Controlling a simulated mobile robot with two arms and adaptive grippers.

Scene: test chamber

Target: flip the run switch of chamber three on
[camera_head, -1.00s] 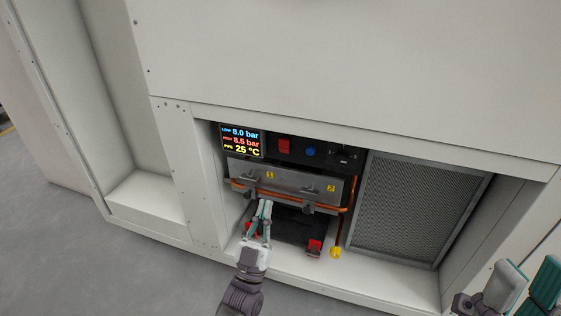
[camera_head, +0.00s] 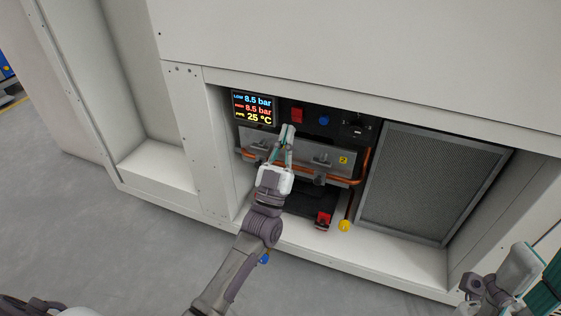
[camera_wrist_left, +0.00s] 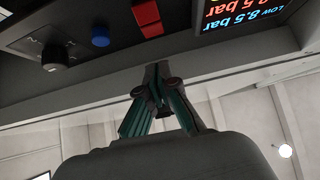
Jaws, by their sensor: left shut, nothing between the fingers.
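The red switch (camera_head: 297,115) sits on the dark control panel, between the display and a round blue button (camera_head: 323,119). It also shows in the left wrist view (camera_wrist_left: 148,17), near the top edge. My left gripper (camera_head: 288,127) is shut and empty. Its tips are just below and left of the red switch in the head view, apart from it as far as I can tell. In the left wrist view the closed fingers (camera_wrist_left: 157,68) point up toward the panel. My right gripper (camera_head: 535,278) is at the lower right, far from the panel; its fingertips are not clear.
The display (camera_head: 254,108) reads 8.5 bar, 8.5 bar and 25 °C. A black knob (camera_head: 356,127) is right of the blue button. Below are a metal bracket with copper pipes (camera_head: 345,181), a red clip (camera_head: 323,220) and a yellow knob (camera_head: 344,226). A mesh filter (camera_head: 430,185) stands right.

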